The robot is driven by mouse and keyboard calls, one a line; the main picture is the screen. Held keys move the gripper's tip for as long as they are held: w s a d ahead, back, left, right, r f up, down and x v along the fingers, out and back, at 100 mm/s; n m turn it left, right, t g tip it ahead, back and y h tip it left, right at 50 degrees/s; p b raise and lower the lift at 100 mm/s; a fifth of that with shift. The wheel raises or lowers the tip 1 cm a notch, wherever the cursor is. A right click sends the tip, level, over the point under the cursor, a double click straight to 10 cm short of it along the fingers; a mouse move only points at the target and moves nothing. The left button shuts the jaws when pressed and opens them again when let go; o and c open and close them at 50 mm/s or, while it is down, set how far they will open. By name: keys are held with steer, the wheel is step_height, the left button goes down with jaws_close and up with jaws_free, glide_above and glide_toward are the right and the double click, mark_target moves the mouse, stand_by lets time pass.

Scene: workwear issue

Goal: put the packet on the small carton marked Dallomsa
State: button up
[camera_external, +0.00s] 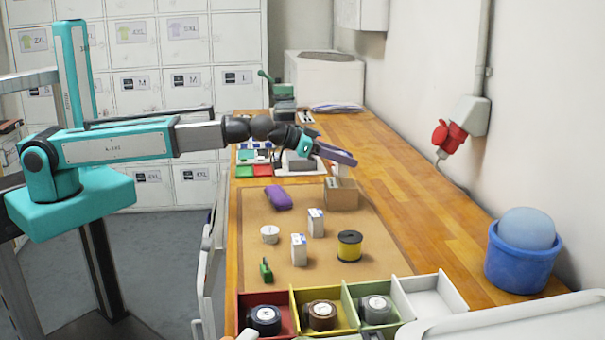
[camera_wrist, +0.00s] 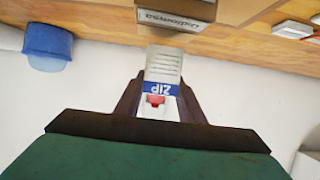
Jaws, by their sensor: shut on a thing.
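My gripper (camera_wrist: 158,104) is shut on the packet (camera_wrist: 162,68), a pale, ribbed packet with a blue band reading ZIP and a red part. The packet sticks out between the dark fingers. The small brown carton (camera_wrist: 175,22) marked Dallomsa shows upside down at the top of the wrist view, just beyond the packet's far end. In the external view the carton (camera_external: 343,195) stands at the back right of the brown mat, and my gripper (camera_external: 335,154) is above it. I cannot tell whether packet and carton touch.
On the mat (camera_external: 258,230) are a purple case (camera_external: 278,197), two small white boxes (camera_external: 298,249), a white roll (camera_external: 270,234), a yellow spool (camera_external: 349,245) and a green item (camera_external: 266,270). Divided bins (camera_external: 432,297) stand in front. A blue tub (camera_external: 520,265) stands right.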

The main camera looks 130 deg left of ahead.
steer(key=shift+f+p, duration=0.35)
steer(key=shift+f, duration=0.8)
steer(key=shift+f, duration=0.15)
steer(key=o, duration=1)
steer(key=shift+r, duration=0.2)
steer(key=shift+b+v, duration=2.4)
steer(key=shift+v, duration=3.6)
steer(key=shift+f, duration=0.15)
